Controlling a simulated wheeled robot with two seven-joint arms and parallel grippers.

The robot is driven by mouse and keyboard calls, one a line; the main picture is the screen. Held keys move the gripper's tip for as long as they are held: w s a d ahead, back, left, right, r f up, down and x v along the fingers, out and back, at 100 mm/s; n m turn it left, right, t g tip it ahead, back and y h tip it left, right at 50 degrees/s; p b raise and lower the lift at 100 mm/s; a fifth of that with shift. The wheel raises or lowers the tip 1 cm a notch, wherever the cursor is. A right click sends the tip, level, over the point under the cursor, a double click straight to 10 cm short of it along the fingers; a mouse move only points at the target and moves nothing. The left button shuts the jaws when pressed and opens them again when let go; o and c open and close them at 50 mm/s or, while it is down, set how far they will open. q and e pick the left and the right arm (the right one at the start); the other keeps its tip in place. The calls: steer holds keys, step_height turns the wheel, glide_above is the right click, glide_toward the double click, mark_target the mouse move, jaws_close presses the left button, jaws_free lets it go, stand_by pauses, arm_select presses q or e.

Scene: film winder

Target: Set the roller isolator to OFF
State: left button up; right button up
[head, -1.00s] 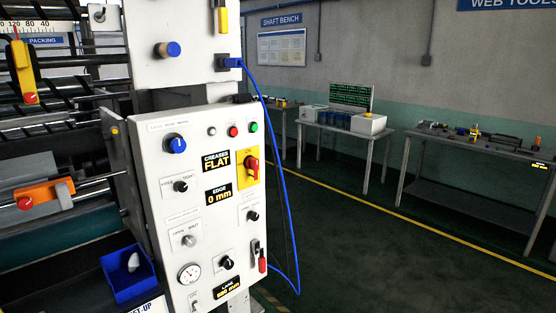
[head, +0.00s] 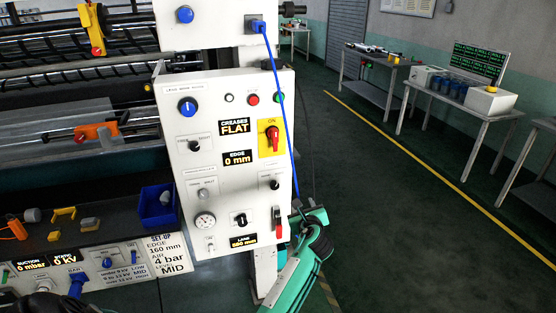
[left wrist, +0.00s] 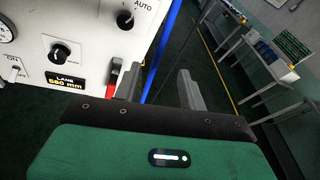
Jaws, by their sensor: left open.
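The isolator is a red rotary handle (head: 273,138) on a yellow plate (head: 265,151) at the upper right of the white control panel (head: 215,165). The handle stands roughly upright, below the word ON. It is outside the left wrist view. My left gripper (head: 298,208) is at the panel's lower right edge, below the isolator and apart from it. My right gripper is not seen.
A blue cable (head: 283,95) hangs down the panel's right side, close to the isolator, and passes near my left fingers. A red-handled lever (head: 279,229) sits low on the panel. A blue bin (head: 158,207) is to its left. Open floor lies right.

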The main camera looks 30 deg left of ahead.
mark_target(276, 137)
arm_select(q)
steer(key=s+a+r+m+y+p, duration=0.1)
steer(key=a+r+y, duration=0.1)
steer(key=r, duration=0.7)
steer(key=s+a+r+y, duration=0.1)
steer(key=a+r+y, duration=0.1)
steer(key=r, duration=0.7)
steer(key=shift+g, duration=0.3)
steer(key=p+x, duration=0.3)
steer(key=x, duration=0.9)
steer(key=shift+a, duration=0.15)
steer(key=shift+w+a+p, duration=0.35)
steer(key=shift+w+a, duration=0.05)
steer(key=shift+a, duration=0.15)
steer(key=shift+w+a, duration=0.1)
steer(key=shift+a, duration=0.05)
steer(key=c, duration=0.9)
jaws_close()
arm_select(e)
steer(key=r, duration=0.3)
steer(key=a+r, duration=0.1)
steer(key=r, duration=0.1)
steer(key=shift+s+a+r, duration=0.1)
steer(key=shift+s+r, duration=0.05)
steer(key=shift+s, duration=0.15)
